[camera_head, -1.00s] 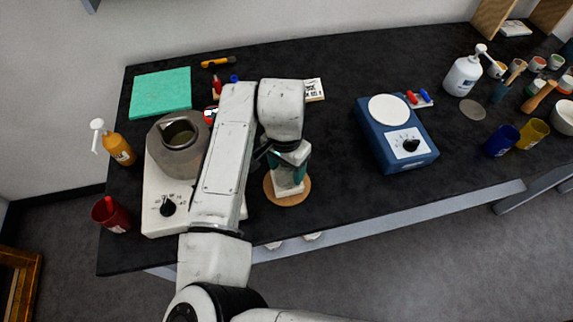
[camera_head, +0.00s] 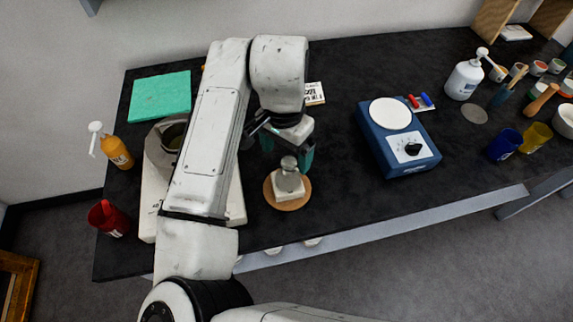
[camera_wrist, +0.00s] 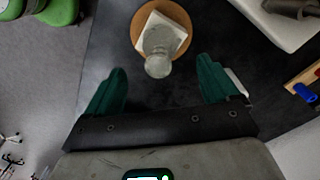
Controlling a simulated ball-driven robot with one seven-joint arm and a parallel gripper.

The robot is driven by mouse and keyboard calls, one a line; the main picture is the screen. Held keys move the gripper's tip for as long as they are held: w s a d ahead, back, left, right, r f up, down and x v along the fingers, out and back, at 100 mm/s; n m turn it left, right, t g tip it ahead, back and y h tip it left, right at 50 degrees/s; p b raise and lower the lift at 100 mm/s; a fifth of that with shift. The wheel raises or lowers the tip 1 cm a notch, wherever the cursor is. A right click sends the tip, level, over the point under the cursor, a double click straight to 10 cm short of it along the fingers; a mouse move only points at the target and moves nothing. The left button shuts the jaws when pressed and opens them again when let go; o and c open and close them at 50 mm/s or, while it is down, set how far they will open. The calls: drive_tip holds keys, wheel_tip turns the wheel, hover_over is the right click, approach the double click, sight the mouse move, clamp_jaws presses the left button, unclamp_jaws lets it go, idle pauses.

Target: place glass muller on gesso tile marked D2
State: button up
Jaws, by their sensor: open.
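The glass muller (camera_head: 288,178) is a clear, knobbed glass piece. It stands upright on a pale square tile (camera_wrist: 150,27), which lies on a round wooden disc (camera_head: 296,204) near the bench's front edge. In the wrist view the muller (camera_wrist: 159,52) is at top centre, just beyond the fingertips. My gripper (camera_wrist: 158,80) has two green fingers spread wide with nothing between them. In the head view my gripper (camera_head: 287,158) is behind and above the muller, apart from it. No D2 mark is legible on the tile.
A white hotplate (camera_head: 236,205) with a grey pot stands left of the disc, partly behind my arm. A blue stirrer (camera_head: 402,150) with a white round top stands to the right. A red cup (camera_head: 108,218) is at the left edge. Dark bench between disc and stirrer is clear.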

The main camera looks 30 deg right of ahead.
drive_tip(key=shift+r, duration=2.3)
